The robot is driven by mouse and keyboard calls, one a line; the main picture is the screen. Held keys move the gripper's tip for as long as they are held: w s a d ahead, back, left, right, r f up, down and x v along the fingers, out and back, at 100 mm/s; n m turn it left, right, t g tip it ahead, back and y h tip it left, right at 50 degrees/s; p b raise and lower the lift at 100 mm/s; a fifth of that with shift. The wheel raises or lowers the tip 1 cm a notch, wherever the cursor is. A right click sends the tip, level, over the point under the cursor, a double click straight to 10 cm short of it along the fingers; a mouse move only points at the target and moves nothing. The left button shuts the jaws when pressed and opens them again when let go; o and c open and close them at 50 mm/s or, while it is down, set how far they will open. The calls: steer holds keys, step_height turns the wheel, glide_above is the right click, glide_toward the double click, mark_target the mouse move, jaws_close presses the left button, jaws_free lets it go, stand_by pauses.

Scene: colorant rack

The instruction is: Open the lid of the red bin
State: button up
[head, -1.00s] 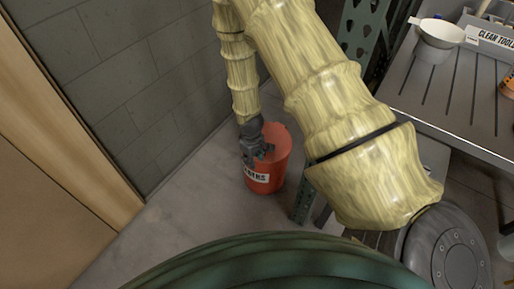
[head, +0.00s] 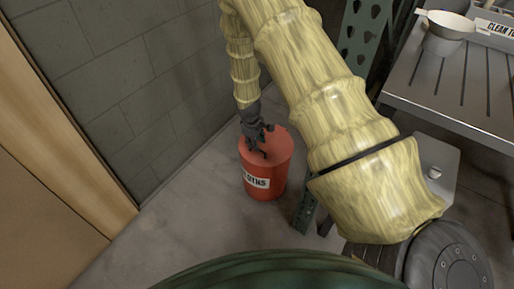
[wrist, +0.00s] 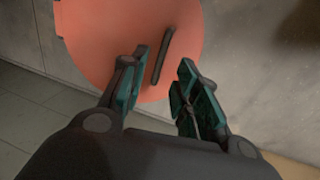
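The red bin (head: 266,190) stands on the floor by the grey wall in the head view, with a white label on its front. Its flat round lid (head: 280,146) looks closed. The lid (wrist: 100,35) fills the upper middle of the wrist view, with a thin dark bar handle (wrist: 163,55) on it. My gripper (head: 259,148) is over the lid. In the wrist view my gripper (wrist: 164,64) is open, its two fingers on either side of the handle's near part. The handle looks clear of both fingers; whether the tips touch the lid I cannot tell.
The grey block wall (head: 165,110) is close to the bin's left and back. A green perforated rack post (head: 308,205) and a metal slatted table (head: 460,100) stand to the right. A wooden door frame (head: 70,140) is at left. Bare floor (head: 190,220) lies before the bin.

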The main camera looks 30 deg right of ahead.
steer(key=shift+w+d+f, duration=0.1)
steer(key=shift+d+f, duration=0.1)
steer(key=shift+f, duration=0.8)
steer(key=shift+w+d+f, duration=0.1)
steer(key=shift+d+f, duration=0.05)
steer(key=shift+f, duration=0.8)
jaws_close()
